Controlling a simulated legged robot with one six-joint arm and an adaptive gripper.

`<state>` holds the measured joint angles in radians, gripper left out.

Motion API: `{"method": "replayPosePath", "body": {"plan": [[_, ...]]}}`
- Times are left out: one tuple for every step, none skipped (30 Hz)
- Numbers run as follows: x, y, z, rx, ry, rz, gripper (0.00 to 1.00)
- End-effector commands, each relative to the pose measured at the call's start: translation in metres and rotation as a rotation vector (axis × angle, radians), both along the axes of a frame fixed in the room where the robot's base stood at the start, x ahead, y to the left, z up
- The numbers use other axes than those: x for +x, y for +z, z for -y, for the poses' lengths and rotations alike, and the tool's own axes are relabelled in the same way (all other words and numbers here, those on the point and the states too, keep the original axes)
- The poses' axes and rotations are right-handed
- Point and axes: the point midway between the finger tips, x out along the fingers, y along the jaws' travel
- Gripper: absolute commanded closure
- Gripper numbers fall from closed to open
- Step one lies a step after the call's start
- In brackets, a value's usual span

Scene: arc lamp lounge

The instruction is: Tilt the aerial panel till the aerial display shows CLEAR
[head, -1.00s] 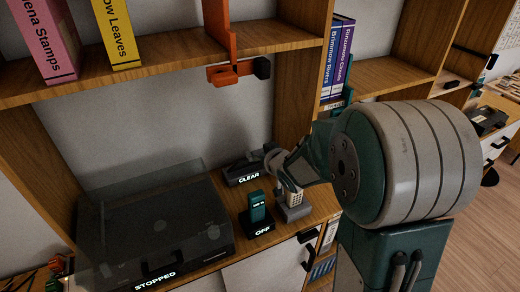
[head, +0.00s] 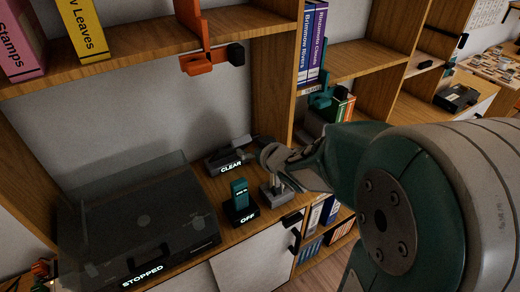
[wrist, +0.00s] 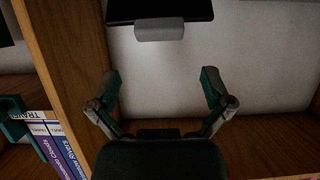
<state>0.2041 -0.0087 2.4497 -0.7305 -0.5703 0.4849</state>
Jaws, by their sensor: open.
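A dark low unit (head: 222,155) at the back of the counter has a lit label reading CLEAR. I cannot tell for sure which part is the aerial panel. A small stand with a grey base (head: 279,192) is right of that unit, its upper part hidden by my gripper. My gripper (head: 270,157) is over this stand, just right of the CLEAR unit. In the wrist view my gripper (wrist: 160,85) has its two fingers spread, with nothing between them. A black slab with a grey block (wrist: 160,30) shows beyond the fingertips, apart from them.
A green handset (head: 239,196) labelled OFF stands on the counter. A covered dark turntable (head: 140,225) labelled STOPPED is at left. An orange bracket (head: 205,62) hangs from the shelf above. A wooden divider (head: 272,95) and purple books (head: 312,45) are near my arm.

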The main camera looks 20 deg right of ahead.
Motion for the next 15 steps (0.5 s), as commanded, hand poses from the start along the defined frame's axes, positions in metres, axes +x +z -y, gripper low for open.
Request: {"method": "replayPosePath", "body": {"plan": [[-0.008, 0.004, 0.002, -0.003, -0.002, 0.003, 0.00], [-0.011, 0.005, 0.003, -0.001, -0.001, 0.002, 0.00], [-0.016, 0.008, 0.004, -0.002, -0.002, 0.002, 0.00], [-0.019, 0.009, 0.004, -0.001, -0.001, 0.002, 0.00], [-0.022, 0.010, 0.005, 0.000, -0.002, 0.002, 0.00], [-0.025, 0.011, 0.005, -0.001, -0.001, 0.000, 0.00], [-0.027, 0.011, 0.005, -0.001, -0.001, 0.000, 0.00], [-0.029, 0.012, 0.006, -0.001, -0.002, 0.000, 0.00], [-0.030, 0.013, 0.006, -0.001, -0.002, 0.000, 0.00], [-0.031, 0.013, 0.006, -0.001, -0.001, -0.001, 0.00], [-0.032, 0.013, 0.006, -0.001, -0.001, -0.001, 0.00], [-0.033, 0.013, 0.006, -0.002, -0.001, -0.002, 0.00], [-0.033, 0.013, 0.006, -0.002, -0.001, -0.002, 0.00], [-0.033, 0.013, 0.006, -0.002, -0.001, -0.002, 0.00], [-0.033, 0.013, 0.006, -0.002, -0.001, -0.002, 0.00]]}}
